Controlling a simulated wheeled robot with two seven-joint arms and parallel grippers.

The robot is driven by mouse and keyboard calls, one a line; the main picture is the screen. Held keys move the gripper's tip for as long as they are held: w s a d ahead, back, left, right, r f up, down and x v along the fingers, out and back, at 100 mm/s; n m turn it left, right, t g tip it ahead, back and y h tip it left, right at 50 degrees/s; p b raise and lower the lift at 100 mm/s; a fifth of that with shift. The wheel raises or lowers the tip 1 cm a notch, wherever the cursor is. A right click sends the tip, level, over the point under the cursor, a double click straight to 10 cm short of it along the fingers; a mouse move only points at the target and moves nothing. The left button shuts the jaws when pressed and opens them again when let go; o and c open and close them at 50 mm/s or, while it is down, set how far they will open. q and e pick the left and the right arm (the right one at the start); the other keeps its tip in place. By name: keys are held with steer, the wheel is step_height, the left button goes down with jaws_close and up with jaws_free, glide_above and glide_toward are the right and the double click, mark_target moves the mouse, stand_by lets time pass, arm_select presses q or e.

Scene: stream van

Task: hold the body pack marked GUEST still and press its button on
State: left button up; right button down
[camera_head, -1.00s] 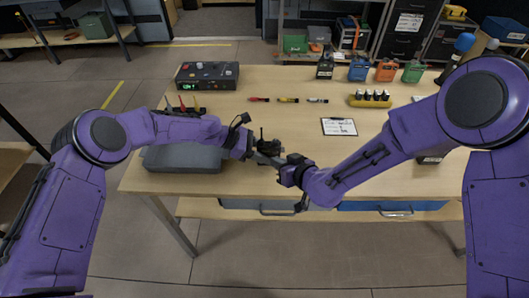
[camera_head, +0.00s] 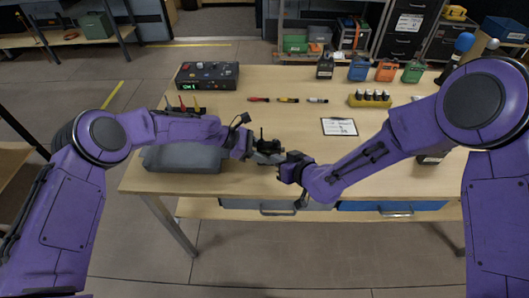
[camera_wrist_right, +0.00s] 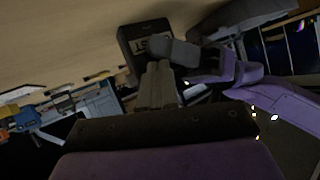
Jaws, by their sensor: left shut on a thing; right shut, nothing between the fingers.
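The body pack (camera_head: 264,145) is a small black box with a short antenna, held above the front of the table. My left gripper (camera_head: 256,153) is shut on the pack from the left. A grey finger (camera_wrist_right: 172,52) covers part of its face in the wrist view. My right gripper (camera_head: 272,159) is shut and empty, its fingertips (camera_wrist_right: 158,68) close to the pack. I cannot tell if they touch. The button is hidden.
A grey case (camera_head: 182,158) lies under my left forearm. A black control box (camera_head: 208,76) with a green display stands at the back left. Black, blue, orange and green packs (camera_head: 386,70) line the back right. A clipboard (camera_head: 339,127) lies right of centre.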

steer(key=shift+w, duration=0.1)
stand_by(0.3)
steer(key=shift+s, duration=0.6)
arm_select(q)
steer(key=o, duration=1.2)
arm_select(e)
steer(key=s, duration=0.6)
arm_select(q)
steer(key=v, duration=1.2)
